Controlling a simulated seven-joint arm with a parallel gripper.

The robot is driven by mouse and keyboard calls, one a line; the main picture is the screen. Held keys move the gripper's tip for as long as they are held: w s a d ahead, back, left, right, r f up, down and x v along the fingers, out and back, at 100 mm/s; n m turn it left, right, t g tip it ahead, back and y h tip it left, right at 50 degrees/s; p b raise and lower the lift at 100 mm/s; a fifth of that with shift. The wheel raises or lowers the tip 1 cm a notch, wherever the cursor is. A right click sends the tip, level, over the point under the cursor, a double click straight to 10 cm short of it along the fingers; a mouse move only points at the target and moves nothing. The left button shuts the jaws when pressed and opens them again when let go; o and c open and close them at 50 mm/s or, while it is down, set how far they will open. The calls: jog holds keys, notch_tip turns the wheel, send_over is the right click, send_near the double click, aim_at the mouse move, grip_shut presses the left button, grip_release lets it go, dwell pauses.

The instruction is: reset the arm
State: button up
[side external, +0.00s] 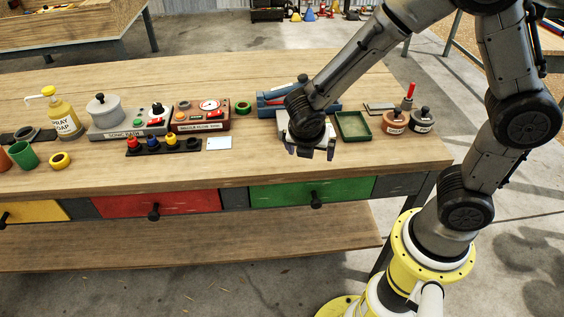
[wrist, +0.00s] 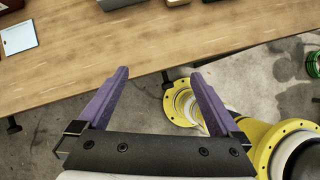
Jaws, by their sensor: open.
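In the wrist view my gripper (wrist: 166,84) shows two purple fingers spread wide apart. Nothing is between the fingers, which point over the bench's front edge. My arm bends down to the bench from the upper right of the side view.
A green tray (side external: 353,137) and two lidded pots (side external: 394,122) (side external: 421,121) stand right of my gripper. Red (side external: 190,203) and green (side external: 280,194) drawers are shut below.

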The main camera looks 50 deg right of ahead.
jog(key=s+d+r+m+t+y, duration=0.1)
jog(key=s+d+r+m, duration=0.15)
jog(key=r+m, duration=0.3)
jog(key=s+d+r+m+t+y, duration=0.1)
jog(key=s+d+r+m, duration=0.1)
jog(key=s+r+m, duration=0.4)
jog(key=s+a+r+m+y, duration=0.1)
jog(key=s+a+m, duration=0.1)
jog(key=m, duration=0.3)
jog(key=s+a+r+m+t+y, duration=0.1)
jog(key=s+a+r+m+y, duration=0.1)
jog(key=s+m, duration=0.3)
jog(key=shift+a+r+m, duration=0.2)
jog(key=shift+a+m, duration=0.05)
jog(key=shift+m, duration=0.4)
jog(key=shift+s, duration=0.1)
